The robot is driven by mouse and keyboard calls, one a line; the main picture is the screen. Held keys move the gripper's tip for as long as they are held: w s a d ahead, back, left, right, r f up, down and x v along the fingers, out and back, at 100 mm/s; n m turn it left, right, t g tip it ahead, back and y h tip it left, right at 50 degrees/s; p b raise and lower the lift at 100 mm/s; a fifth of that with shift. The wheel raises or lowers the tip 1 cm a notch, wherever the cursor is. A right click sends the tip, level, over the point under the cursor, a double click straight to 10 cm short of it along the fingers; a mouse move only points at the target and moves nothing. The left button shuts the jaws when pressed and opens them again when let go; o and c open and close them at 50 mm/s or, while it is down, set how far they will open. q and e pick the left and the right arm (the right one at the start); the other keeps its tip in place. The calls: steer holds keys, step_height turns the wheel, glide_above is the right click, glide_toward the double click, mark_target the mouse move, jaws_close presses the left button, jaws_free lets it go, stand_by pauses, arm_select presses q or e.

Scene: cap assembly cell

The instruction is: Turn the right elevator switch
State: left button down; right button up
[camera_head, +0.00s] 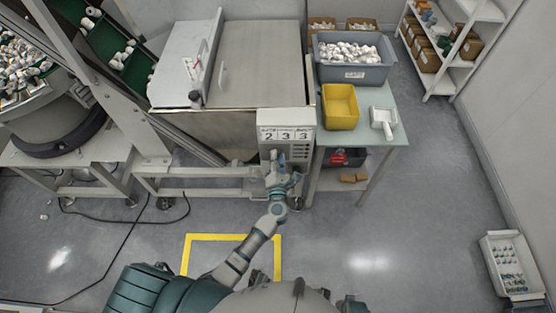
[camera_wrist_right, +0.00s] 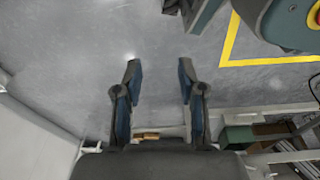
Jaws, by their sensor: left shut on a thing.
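The grey control box (camera_head: 301,151) stands at the front of the metal machine, with a label strip (camera_head: 286,134) reading 2, 3, 3 across its top. Small dark buttons show on its right part. My left gripper (camera_head: 274,168) reaches up to the lower left part of the box face and is shut on a switch there. The gripper and hand hide the switch, so its position cannot be told. My right gripper (camera_wrist_right: 159,68) shows only in the right wrist view. Its two fingers are apart and empty, over the grey floor.
Right of the box, a table (camera_head: 390,147) holds a yellow bin (camera_head: 341,115), a grey crate (camera_head: 352,73) of white caps and a white scoop (camera_head: 384,122). A white tray (camera_head: 510,265) lies on the floor at right.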

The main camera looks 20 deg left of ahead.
steer(key=s+f+g+p, duration=0.1)
steer(key=s+f+p, duration=0.25)
steer(key=s, duration=0.45)
steer(key=s+f+p, duration=0.3)
steer(key=s+p, duration=0.1)
steer(key=s, duration=0.4)
arm_select(q)
steer(key=shift+s+a+f+m+p, duration=0.25)
steer(key=shift+m+p, duration=0.35)
steer(key=shift+m, duration=2.35)
steer(key=shift+w+a+f+m+p, duration=0.25)
steer(key=shift+m+p, duration=0.4)
steer(key=shift+m, duration=2.25)
steer(key=shift+s+f+m+p, duration=0.15)
steer(key=shift+f+m+p, duration=0.35)
steer(key=shift+m, duration=2.45)
arm_select(e)
steer(key=shift+w+d+r, duration=0.15)
steer(key=shift+r, duration=0.5)
steer(key=shift+w+d+r, duration=0.1)
steer(key=shift+w+r, duration=0.1)
steer(key=shift+r, duration=0.45)
steer(key=shift+w+d+r, duration=0.15)
steer(key=shift+r, duration=0.5)
arm_select(q)
steer(key=shift+r, duration=0.15)
